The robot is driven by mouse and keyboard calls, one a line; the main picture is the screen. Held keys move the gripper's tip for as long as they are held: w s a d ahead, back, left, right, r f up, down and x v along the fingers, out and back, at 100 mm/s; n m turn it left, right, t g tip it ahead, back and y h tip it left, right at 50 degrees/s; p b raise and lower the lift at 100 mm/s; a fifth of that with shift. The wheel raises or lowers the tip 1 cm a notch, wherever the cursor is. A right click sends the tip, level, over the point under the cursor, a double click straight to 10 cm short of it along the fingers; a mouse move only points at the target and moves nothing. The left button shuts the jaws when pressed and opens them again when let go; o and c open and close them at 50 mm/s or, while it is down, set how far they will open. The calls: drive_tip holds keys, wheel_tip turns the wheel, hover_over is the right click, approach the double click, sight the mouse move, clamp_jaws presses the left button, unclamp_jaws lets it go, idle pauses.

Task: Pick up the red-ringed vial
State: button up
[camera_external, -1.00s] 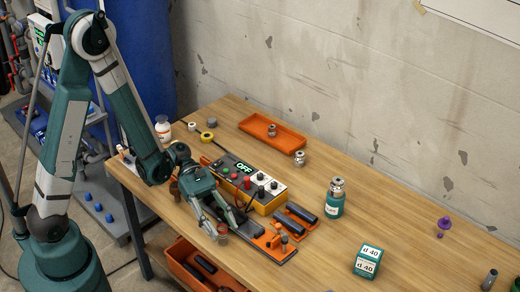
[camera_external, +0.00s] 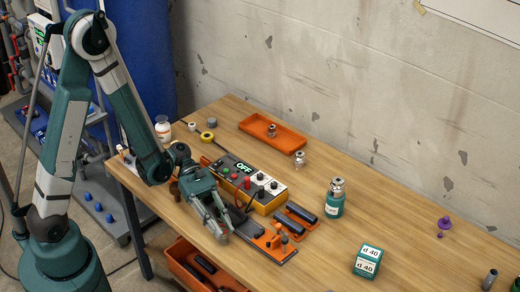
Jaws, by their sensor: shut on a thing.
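My gripper (camera_external: 221,232) points down at the front edge of the table, left of the orange-and-grey holder (camera_external: 277,245). Its fingers are closed together on something small, which they mostly hide. I cannot make out a red ring or confirm that this is the red-ringed vial. A white bottle with an orange-red band (camera_external: 163,131) stands at the back left, apart from my gripper.
A control box reading OFF (camera_external: 263,195) stands just behind my gripper. An orange tray (camera_external: 258,124) lies at the back. A teal jar (camera_external: 334,206) and a teal box (camera_external: 368,261) stand to the right. An orange bin (camera_external: 178,262) is below the front edge.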

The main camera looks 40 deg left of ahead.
drive_tip(key=shift+r, duration=0.1)
drive_tip(key=shift+r+p, duration=1.6)
drive_tip(key=shift+r, duration=3.3)
drive_tip(key=shift+w+d, duration=0.1)
